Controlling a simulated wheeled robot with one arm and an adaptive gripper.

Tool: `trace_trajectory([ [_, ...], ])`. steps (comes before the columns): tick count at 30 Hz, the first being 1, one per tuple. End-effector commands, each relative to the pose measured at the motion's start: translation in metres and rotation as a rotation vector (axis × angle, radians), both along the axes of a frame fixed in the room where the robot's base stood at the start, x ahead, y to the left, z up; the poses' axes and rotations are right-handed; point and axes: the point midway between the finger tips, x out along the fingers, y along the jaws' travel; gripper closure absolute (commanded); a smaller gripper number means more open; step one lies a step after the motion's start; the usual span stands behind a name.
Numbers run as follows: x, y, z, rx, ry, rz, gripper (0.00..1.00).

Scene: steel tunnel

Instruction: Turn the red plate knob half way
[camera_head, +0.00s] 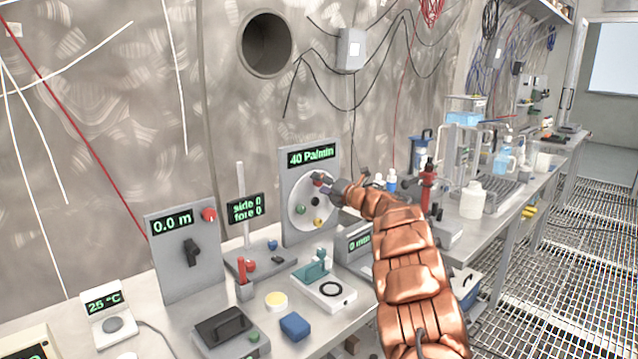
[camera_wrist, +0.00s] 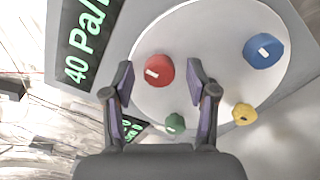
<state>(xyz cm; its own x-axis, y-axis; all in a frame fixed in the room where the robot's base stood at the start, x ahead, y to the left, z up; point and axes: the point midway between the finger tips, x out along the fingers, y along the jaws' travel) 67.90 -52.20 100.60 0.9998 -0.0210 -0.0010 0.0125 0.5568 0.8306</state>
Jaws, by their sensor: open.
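The red plate knob (camera_wrist: 157,71) is round with a white mark, on a pale round plate (camera_wrist: 207,22) with blue (camera_wrist: 264,50), green (camera_wrist: 175,123) and yellow (camera_wrist: 244,113) knobs. In the wrist view it lies just beyond and between the fingertips of my gripper (camera_wrist: 164,82), nearer the left finger. My gripper is open, and I cannot tell whether it touches the knob. In the head view the red knob (camera_head: 319,180) shows at the top of the plate, with my gripper (camera_head: 332,186) close to its right. The panel display (camera_head: 311,156) reads 40 Pa/min.
Left of the plate panel stand a side/fore display (camera_head: 245,208) and a 0.0 m panel (camera_head: 172,222) with a black handle. A teal device (camera_head: 318,272) and a blue block (camera_head: 295,326) lie in front. Bottles (camera_head: 473,199) stand to the right.

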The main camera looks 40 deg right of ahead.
Motion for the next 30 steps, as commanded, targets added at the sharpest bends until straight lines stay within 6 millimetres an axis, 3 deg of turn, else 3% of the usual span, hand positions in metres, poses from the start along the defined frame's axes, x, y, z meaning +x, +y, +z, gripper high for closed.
trace_trajectory([
  [16,0.0111,0.0001,0.0,0.001,-0.001,-0.001,0.42],
  [30,0.0109,-0.0002,0.0001,0.001,-0.001,-0.001,0.91],
])
